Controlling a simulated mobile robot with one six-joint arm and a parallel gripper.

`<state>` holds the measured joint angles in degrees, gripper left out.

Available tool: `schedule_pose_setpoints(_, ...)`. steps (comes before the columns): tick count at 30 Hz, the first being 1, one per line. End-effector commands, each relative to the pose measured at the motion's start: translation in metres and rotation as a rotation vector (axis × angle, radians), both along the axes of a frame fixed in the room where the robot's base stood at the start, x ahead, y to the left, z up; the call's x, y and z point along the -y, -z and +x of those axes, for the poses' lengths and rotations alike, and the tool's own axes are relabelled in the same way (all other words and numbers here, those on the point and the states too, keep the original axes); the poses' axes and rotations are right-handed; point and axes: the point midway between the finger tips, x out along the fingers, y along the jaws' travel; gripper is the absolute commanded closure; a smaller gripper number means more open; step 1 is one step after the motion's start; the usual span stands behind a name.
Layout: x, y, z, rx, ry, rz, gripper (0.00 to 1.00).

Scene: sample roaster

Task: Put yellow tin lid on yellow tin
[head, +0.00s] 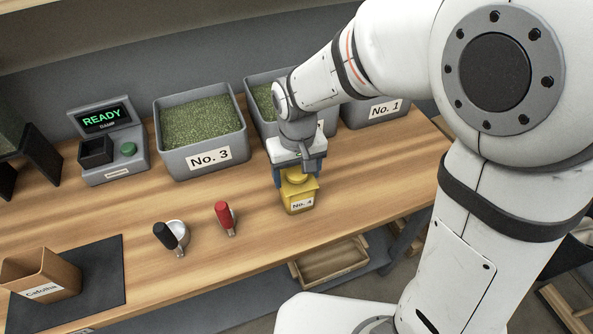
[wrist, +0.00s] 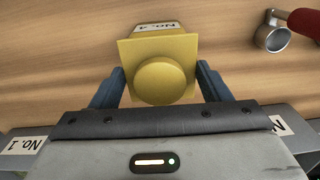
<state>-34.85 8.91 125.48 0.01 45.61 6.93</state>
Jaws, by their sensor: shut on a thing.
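The yellow tin (head: 300,205), with a "No. 4" label, stands upright on the wooden counter. Its labelled side also shows in the wrist view (wrist: 157,27) beyond the lid. The yellow tin lid (wrist: 158,50) is a square plate with a round knob, and it also shows in the head view (head: 297,185). My gripper (wrist: 160,85), with blue fingers, is shut on the lid from both sides. The lid is over the tin's top, roughly lined up with it. I cannot tell whether it is seated or slightly above the rim, as the rim is hidden.
Grey bins of green beans, including No. 3 (head: 200,130), stand behind. A red-handled scoop (head: 226,218) and a black-handled scoop (head: 172,236) lie to the left. A cardboard-coloured box (head: 40,275) sits on a dark mat (head: 105,275). The counter's front edge is close to the tin.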

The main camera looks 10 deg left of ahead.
Motion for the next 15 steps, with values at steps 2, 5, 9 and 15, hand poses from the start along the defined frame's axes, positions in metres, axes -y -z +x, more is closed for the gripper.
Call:
schedule_pose_setpoints(2,0.0003,0.0021,0.0001,0.0,0.0,0.0,0.52)
schedule_pose_setpoints(5,0.0004,0.0028,0.0002,0.0,0.0,0.0,0.52)
schedule_pose_setpoints(9,0.0004,0.0025,0.0002,0.0,0.0,0.0,0.52)
schedule_pose_setpoints(15,0.0004,0.0024,0.0002,0.0,0.0,0.0,0.25)
